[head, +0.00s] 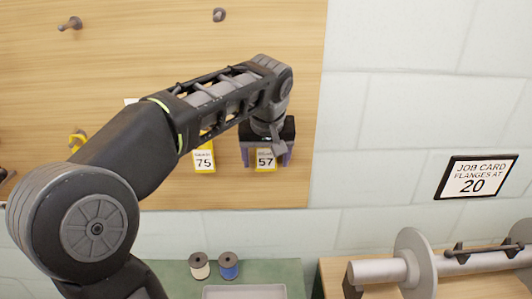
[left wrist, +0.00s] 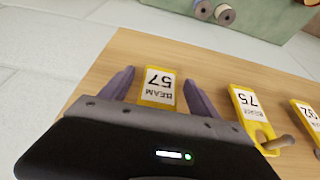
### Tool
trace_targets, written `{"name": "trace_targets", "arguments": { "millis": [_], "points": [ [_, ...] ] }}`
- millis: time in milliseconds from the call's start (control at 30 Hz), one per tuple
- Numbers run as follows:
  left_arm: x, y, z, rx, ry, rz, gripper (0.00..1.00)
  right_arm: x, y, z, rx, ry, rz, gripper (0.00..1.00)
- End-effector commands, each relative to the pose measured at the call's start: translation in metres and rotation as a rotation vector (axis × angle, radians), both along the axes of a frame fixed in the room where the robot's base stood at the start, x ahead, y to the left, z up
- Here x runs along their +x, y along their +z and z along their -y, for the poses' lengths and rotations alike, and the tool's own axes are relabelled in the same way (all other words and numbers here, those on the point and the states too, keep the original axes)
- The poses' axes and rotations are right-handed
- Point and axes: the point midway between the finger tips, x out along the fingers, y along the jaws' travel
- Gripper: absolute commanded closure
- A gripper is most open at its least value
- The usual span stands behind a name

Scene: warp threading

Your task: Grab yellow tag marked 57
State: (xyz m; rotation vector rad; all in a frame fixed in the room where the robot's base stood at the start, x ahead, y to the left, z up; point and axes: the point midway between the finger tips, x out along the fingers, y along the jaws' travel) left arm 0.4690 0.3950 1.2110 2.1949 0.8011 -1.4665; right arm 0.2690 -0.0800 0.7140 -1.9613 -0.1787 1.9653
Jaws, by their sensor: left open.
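The yellow tag marked 57 (head: 265,160) hangs on the wooden board near its lower right corner. In the left wrist view the tag (left wrist: 158,87) shows upside down, reading "BEAM 57". My left gripper (head: 266,158) is open at the tag. In the left wrist view its two purple fingers (left wrist: 158,84) stand one on each side of the tag, with gaps between fingers and tag. The top of the tag is hidden by the gripper body. My right gripper is not in view.
A yellow tag marked 75 (head: 204,160) hangs just left of tag 57, and a further tag (left wrist: 307,116) shows beyond it. Bare pegs (head: 71,23) stick out higher on the board. Below are two spools (head: 228,266), a tray (head: 244,292) and a flanged roller (head: 380,270).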

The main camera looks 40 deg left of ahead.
Motion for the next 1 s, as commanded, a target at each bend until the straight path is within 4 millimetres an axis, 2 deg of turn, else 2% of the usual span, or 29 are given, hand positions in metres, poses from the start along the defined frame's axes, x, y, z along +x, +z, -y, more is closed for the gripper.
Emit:
{"name": "trace_targets", "arguments": {
  "millis": [367, 1000],
  "points": [
    [-0.0001, 0.0004, 0.0002, 0.000, 0.000, 0.000, 0.29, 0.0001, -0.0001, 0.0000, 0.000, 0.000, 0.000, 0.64],
    [-0.0001, 0.0005, 0.0001, 0.000, 0.000, 0.000, 0.81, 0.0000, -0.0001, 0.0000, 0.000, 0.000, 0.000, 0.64]
  ]
}}
